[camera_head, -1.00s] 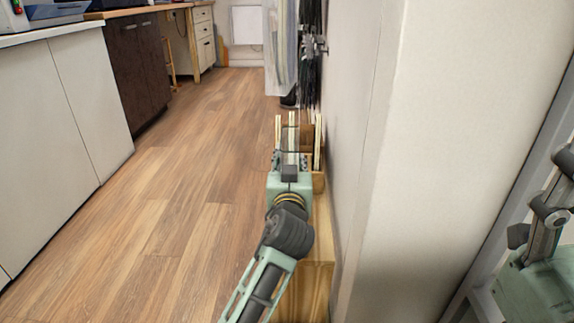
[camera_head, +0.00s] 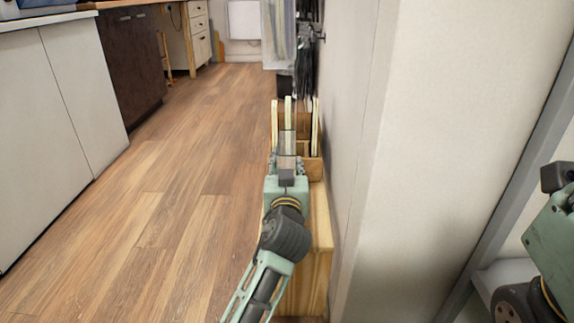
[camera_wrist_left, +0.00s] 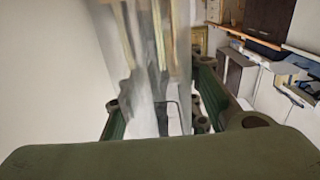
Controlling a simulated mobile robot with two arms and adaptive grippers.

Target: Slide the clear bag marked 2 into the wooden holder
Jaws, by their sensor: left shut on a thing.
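My left gripper (camera_head: 286,160) is shut on the clear bag (camera_head: 286,143), which shows as a pale, see-through strip in the head view. The bag also shows blurred between the fingers in the left wrist view (camera_wrist_left: 150,60). Its mark cannot be read. The wooden holder (camera_head: 316,172) stands low against the wall, with pale upright strips rising from it. The gripper is over its near side and hides part of it. I cannot tell whether the bag is inside a slot. My right gripper's body (camera_head: 550,230) is at the right edge; its fingertips are out of frame.
A white wall (camera_head: 440,130) stands close on the right of the holder. A wooden box-like surface (camera_head: 318,225) lies below and in front of it. The wooden floor (camera_head: 180,210) on the left is clear up to the white cabinets (camera_head: 60,130). Dark items hang beyond the holder.

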